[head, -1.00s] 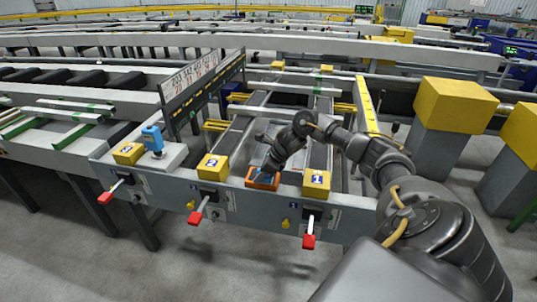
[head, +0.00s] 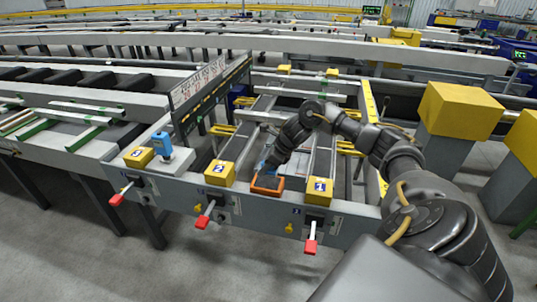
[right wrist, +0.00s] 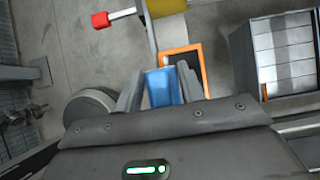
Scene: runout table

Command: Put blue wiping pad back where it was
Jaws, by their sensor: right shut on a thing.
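The blue wiping pad (right wrist: 162,88) is between the two fingers of my right gripper (right wrist: 160,90) in the right wrist view, which is shut on it. In the head view the right gripper (head: 268,163) is just behind the orange-rimmed tray (head: 267,190), and a bit of blue shows at its tip. The tray sits on the grey front beam between the yellow blocks 2 and 1. Its dark inside looks empty. In the right wrist view the tray's orange rim (right wrist: 181,49) lies just beyond the pad. My left gripper is not in view.
Yellow block 2 (head: 220,173) and yellow block 1 (head: 319,191) flank the tray. A blue device (head: 162,145) stands farther left. Red-tipped levers (head: 311,246) stick out from the front of the beam (head: 260,213). Rails lie behind it.

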